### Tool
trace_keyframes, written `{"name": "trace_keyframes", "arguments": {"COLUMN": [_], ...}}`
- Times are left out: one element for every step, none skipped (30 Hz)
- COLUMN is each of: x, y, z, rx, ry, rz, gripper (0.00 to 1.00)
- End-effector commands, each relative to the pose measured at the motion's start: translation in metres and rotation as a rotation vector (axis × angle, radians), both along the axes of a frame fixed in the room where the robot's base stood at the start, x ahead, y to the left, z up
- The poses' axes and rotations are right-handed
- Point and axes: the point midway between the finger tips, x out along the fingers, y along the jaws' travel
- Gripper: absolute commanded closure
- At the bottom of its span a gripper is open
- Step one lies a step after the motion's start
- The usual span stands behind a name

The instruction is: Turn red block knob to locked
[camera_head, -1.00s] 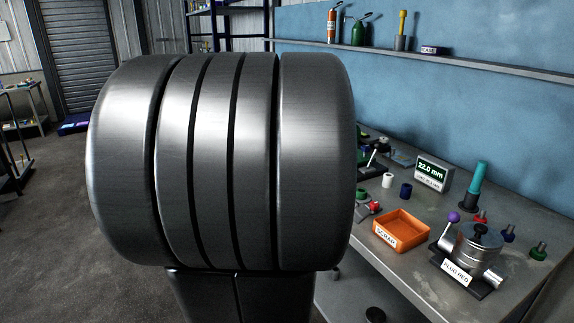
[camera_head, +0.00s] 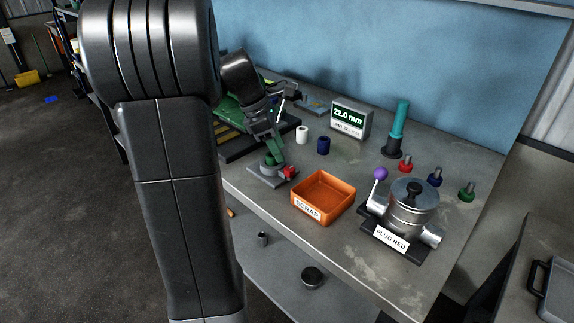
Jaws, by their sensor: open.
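The red knob (camera_head: 289,172) sits on the right side of a small grey block (camera_head: 266,177) near the bench's front edge, left of the orange tray. A green piece (camera_head: 268,159) stands on top of the block. My gripper (camera_head: 274,147) points down just above the block, close to the green piece. It is open. At this size I cannot tell whether its fingertips touch the green piece or the knob. The knob's exact angle is too small to read.
The orange SCRAP tray (camera_head: 323,198) is right of the block. A metal pot labelled PLUG RED (camera_head: 411,207) stands beyond it. White (camera_head: 302,134) and blue (camera_head: 323,145) cylinders and a 22.0 mm display (camera_head: 350,120) stand behind.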

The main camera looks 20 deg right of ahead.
Motion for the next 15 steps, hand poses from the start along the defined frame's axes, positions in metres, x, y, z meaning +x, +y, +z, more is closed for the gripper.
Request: {"name": "trace_keyframes", "arguments": {"x": [-0.003,-0.004,-0.005,-0.005,-0.006,-0.007,-0.008,-0.008,-0.008,-0.009,-0.009,-0.01,-0.01,-0.01,-0.01], "y": [-0.004,-0.006,-0.009,-0.011,-0.013,-0.015,-0.016,-0.018,-0.019,-0.02,-0.021,-0.022,-0.022,-0.022,-0.023], "z": [-0.012,-0.018,-0.025,-0.029,-0.034,-0.04,-0.044,-0.047,-0.051,-0.053,-0.055,-0.057,-0.058,-0.059,-0.06], "rx": [0.0,0.0,0.0,0.0,0.0,0.001,0.001,0.001,0.0,0.0,0.0,0.001,0.001,0.001,0.0], "ry": [0.003,0.003,0.003,0.003,0.003,0.002,0.002,0.001,0.001,0.001,0.001,0.0,-0.001,-0.001,-0.002], "rz": [-0.002,-0.002,-0.002,-0.002,-0.002,-0.002,-0.002,-0.002,-0.001,-0.001,-0.001,-0.001,-0.001,-0.001,-0.001], "gripper": [0.52,0.52,0.52,0.52,0.52,0.52,0.52,0.52,0.52,0.52,0.52,0.52,0.52,0.52,0.52]}}
